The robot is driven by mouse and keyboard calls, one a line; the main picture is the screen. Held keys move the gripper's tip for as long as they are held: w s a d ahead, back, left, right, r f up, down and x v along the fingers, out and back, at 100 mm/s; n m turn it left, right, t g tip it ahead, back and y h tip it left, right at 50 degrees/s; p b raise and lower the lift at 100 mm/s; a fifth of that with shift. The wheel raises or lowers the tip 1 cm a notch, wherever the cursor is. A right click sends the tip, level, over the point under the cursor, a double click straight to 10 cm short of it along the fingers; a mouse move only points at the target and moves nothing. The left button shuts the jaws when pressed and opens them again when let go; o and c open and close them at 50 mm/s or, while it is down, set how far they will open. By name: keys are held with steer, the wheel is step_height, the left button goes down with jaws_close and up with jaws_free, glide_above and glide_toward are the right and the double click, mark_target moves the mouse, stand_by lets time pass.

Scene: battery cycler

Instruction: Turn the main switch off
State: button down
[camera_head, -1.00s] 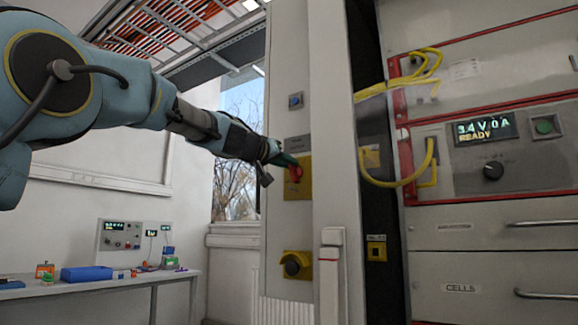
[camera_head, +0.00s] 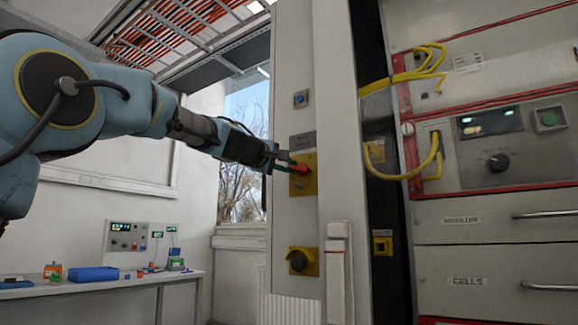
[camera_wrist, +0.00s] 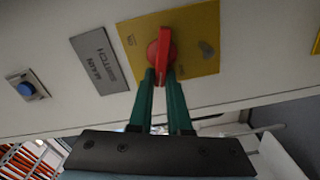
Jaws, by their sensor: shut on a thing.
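The main switch is a red handle (camera_head: 299,168) on a yellow plate (camera_head: 308,184), mounted on the pale cabinet post. In the head view the handle lies roughly level. In the wrist view the red handle (camera_wrist: 161,50) runs in line with my fingers, and a grey label (camera_wrist: 98,60) reading MAIN SWITCH is beside the plate. My gripper (camera_wrist: 161,76) is shut on the handle's near end, one green finger on each side. In the head view my gripper (camera_head: 286,163) reaches the handle from the left and partly hides the plate.
A blue button (camera_head: 300,99) is above the switch and a black knob on a yellow plate (camera_head: 314,263) below. A bench (camera_head: 120,289) with small items stands at lower left.

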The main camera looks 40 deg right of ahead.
steer(key=shift+w+f+n, duration=0.1)
steer(key=shift+f+n, duration=0.1)
steer(key=shift+n, duration=0.7)
steer(key=shift+f+n, duration=0.2)
steer(key=shift+n, duration=0.7)
steer(key=shift+f, duration=0.1)
steer(key=c, duration=0.9)
jaws_free()
steer(key=shift+o, duration=0.2)
steer(key=shift+a, duration=0.1)
steer(key=b+v, duration=0.5)
steer(key=v, duration=0.5)
steer(key=shift+a, duration=0.3)
